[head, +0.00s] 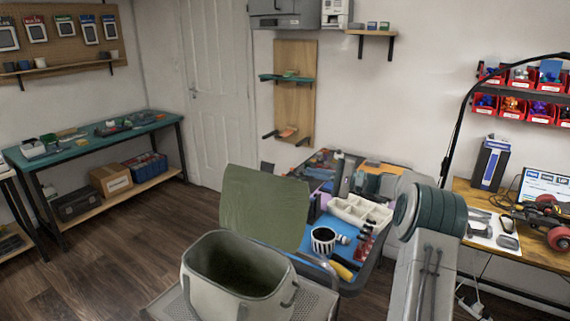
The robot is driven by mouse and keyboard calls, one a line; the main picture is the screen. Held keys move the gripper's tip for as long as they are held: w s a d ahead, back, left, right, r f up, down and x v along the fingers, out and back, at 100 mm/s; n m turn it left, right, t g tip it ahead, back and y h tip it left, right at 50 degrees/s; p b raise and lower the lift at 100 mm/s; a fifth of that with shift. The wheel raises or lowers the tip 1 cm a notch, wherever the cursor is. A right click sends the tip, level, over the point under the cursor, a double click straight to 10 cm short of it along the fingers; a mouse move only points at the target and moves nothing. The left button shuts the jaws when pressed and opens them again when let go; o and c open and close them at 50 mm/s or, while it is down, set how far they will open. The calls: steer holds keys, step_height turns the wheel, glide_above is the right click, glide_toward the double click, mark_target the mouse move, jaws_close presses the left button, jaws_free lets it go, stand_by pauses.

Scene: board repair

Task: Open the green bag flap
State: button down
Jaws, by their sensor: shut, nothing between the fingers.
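The green bag (226,294) stands upright at the bottom centre of the head view, on a grey perforated surface. Its mouth is uncovered and I see into its dark, shadowed inside. The green flap (264,208) stands raised at the back of the mouth, leaning slightly back and clear of the opening. My arm rises at the right of the bag and bends at a dark teal joint. My gripper (345,178) shows small and dark beyond the flap, to its right. It is shut and apart from the flap; its fingertips are hard to make out.
Behind the bag a cart holds a blue mat (308,238), a striped mug (323,240), a white divided tray (358,213) and tools. A wooden desk (480,195) stands right and a teal workbench (90,138) left. The floor (130,235) between bench and bag is clear.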

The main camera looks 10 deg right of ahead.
steer(key=a+r+p, duration=0.2)
steer(key=a+p, duration=0.1)
steer(key=a, duration=0.7)
steer(key=shift+w+a+r, duration=0.35)
steer(key=shift+a, duration=0.05)
steer(key=shift+d, duration=0.1)
